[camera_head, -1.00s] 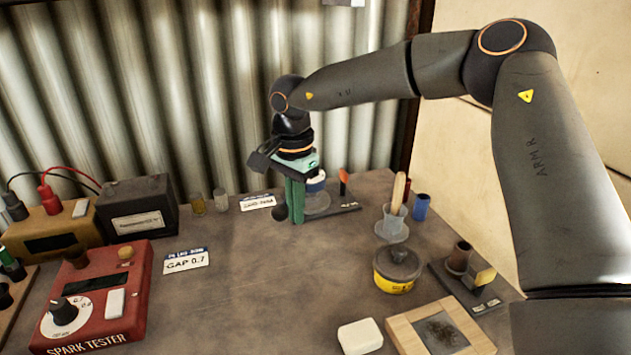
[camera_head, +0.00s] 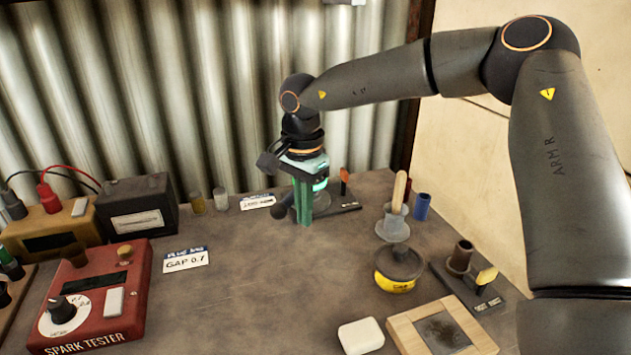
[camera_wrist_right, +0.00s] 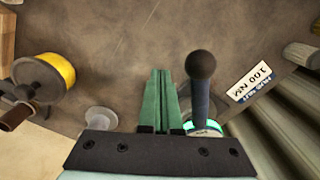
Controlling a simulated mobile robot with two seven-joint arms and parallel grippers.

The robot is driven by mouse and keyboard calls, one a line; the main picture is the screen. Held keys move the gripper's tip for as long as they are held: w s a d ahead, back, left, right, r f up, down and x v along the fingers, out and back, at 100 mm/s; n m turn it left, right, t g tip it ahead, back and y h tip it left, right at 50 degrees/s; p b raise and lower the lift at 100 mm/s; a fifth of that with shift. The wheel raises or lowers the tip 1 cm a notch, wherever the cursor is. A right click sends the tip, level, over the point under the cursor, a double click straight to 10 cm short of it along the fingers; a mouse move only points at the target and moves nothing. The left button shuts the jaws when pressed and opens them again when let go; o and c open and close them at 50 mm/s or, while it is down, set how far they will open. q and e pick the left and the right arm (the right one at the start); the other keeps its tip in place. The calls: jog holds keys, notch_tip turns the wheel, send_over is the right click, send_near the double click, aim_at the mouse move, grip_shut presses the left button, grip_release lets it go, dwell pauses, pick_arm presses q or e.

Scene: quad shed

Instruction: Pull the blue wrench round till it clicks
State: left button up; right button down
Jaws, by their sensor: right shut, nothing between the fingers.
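The blue wrench (camera_wrist_right: 199,98) shows in the right wrist view as a blue-grey handle with a black ball at its end. Its inner end meets a round fixture with a lit teal ring (camera_wrist_right: 206,127). In the head view the ball (camera_head: 279,211) shows just left of my right gripper (camera_head: 305,222), and the gripper hides most of the handle. My right gripper's green fingers also show in the wrist view (camera_wrist_right: 162,72). They are shut with nothing between them, beside the handle with a visible gap. My left gripper is out of view.
A label card reading 100 NM (camera_wrist_right: 249,82) lies by the wrench. Right of my gripper stand a wooden-handled tool in a holder (camera_head: 393,220) and a yellow tin (camera_head: 396,270). A red spark tester (camera_head: 98,300) is at the left. The table's middle is clear.

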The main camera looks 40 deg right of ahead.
notch_tip(320, 180, up, 2)
jog(key=shift+r+p, duration=0.2)
jog(key=shift+p, duration=0.7)
pick_arm(q)
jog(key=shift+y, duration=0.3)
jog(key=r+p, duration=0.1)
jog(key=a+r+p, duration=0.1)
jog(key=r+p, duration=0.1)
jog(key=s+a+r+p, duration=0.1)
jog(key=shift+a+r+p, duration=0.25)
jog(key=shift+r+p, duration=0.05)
jog(key=shift+p, duration=0.05)
pick_arm(e)
notch_tip(320, 180, up, 7)
jog(key=shift+f, duration=0.2)
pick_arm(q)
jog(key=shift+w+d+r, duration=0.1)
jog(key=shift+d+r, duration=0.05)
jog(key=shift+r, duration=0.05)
